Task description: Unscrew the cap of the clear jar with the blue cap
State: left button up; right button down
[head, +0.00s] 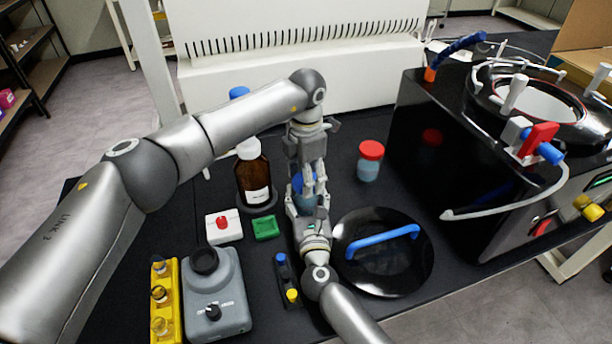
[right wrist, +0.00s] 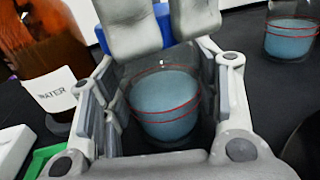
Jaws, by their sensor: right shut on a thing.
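The clear jar with blue contents and thin red lines stands between the fingers of my right gripper (head: 306,203); in the right wrist view the jar (right wrist: 166,105) shows clearly. My right gripper (right wrist: 160,110) is shut on its sides. The blue cap (right wrist: 161,28) shows in part at the top of that view, behind the pale fingers of my left gripper (right wrist: 165,25). In the head view my left gripper (head: 308,180) points down over the jar from above. Its fingers are at the cap, but I cannot tell whether they grip it.
A brown bottle (head: 254,178) stands close on the left. A red-capped jar (head: 370,160) stands to the right, and a black lid with a blue handle (head: 383,270) lies in front of it. The freeze dryer (head: 455,165) fills the right side.

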pick_arm(q)
jog(key=n, duration=1.7)
jog(key=shift+n, duration=0.3)
jog(key=n, duration=0.5)
jog(key=shift+r, duration=0.1)
jog(key=n, duration=0.7)
jog(key=shift+w, duration=0.1)
jog(key=n, duration=0.3)
jog(key=shift+n, duration=0.4)
jog(key=n, duration=0.2)
jog(key=shift+d+n, duration=0.35)
jog(key=shift+n, duration=0.05)
jog(key=shift+a+n, duration=0.1)
jog(key=shift+n, duration=0.6)
jog(key=shift+a+n, duration=0.2)
jog(key=shift+n, duration=0.2)
